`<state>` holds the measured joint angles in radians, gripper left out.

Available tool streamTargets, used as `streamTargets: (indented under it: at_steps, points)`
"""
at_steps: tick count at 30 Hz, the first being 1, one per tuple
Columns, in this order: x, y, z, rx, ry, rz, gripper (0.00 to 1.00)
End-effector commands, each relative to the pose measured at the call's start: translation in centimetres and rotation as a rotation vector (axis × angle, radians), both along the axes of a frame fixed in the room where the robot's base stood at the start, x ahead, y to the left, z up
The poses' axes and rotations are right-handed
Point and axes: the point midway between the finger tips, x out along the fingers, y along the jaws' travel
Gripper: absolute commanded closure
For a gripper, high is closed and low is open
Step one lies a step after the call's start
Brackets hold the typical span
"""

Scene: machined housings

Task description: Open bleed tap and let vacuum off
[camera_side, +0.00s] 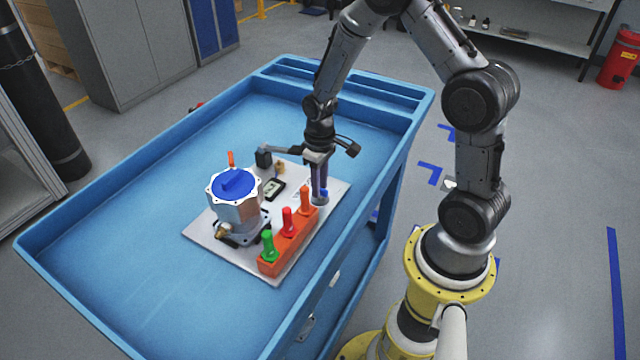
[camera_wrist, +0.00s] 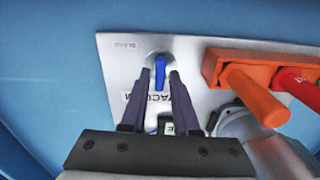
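The bleed tap's blue lever (camera_wrist: 160,73) stands on the metal plate beside the printed word BLEED, lengthwise in the wrist view. In the side view the blue tap (camera_side: 323,193) shows low by my fingers, partly hidden. My gripper (camera_wrist: 160,76) is open, with one dark finger on each side of the lever and slight gaps visible. In the side view my gripper (camera_side: 319,192) points down at the plate's far right. The machined housing (camera_side: 236,212) with a blue lid stands on the plate. A small gauge (camera_side: 274,189) lies between; its reading is not legible.
An orange block (camera_side: 288,243) with green, red and orange handles stands along the plate's right edge, close to my gripper. A black fitting (camera_side: 263,157) and a brass fitting (camera_side: 280,167) sit at the back. The blue cart (camera_side: 110,275) has free room around the plate.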

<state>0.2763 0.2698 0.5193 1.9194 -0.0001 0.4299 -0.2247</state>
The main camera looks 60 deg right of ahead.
Motion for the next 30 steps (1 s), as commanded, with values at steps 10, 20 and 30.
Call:
streamTargets:
  at_steps: [10, 20, 30]
  points:
    - [-0.1, 0.0, -0.1, 0.001, 0.003, -0.001, 0.55]
    - [0.1, 0.0, 3.9, -0.001, -0.005, -0.001, 0.55]
    - [0.0, 0.0, 10.9, -0.001, -0.003, -0.001, 0.55]
